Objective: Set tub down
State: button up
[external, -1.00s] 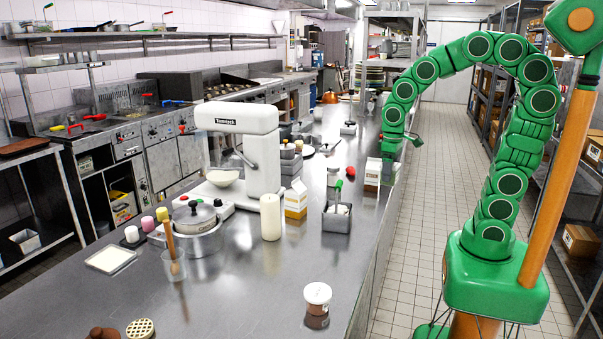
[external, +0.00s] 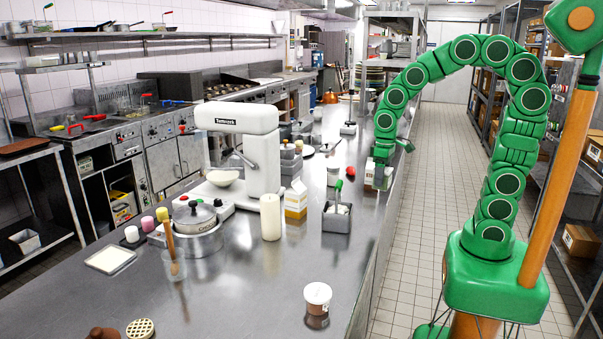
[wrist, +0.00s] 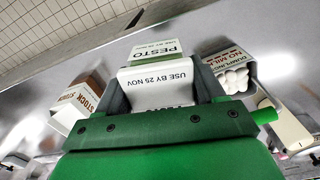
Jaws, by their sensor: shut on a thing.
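My gripper (external: 381,172) is low over the right part of the long steel counter. In the wrist view my gripper (wrist: 166,100) is shut on a white tub (wrist: 155,74) between its dark fingers. In the external view my gripper and arm largely cover the tub. I cannot tell whether its bottom touches the counter.
In the wrist view a brown and white stock carton (wrist: 82,105) stands left, and a dumpling container (wrist: 232,112) with white balls stands right. A red round item (external: 350,171) lies left of my gripper. The steel counter (external: 250,290) has free room nearer the camera.

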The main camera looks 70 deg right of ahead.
jog(key=shift+w+d+f, duration=0.1)
jog(key=shift+w+f, duration=1.2)
jog(key=shift+w, duration=0.35)
jog(key=shift+w+d+f, duration=0.15)
jog(key=shift+w+f, duration=1.15)
jog(key=shift+w, duration=0.4)
jog(key=shift+w+d+f, duration=0.1)
jog(key=shift+w+f, duration=1.2)
jog(key=shift+w, duration=0.35)
jog(key=shift+w+f, duration=0.15)
jog(key=shift+f, duration=1.45)
jog(key=shift+f, duration=0.2)
jog(key=o, duration=1.2)
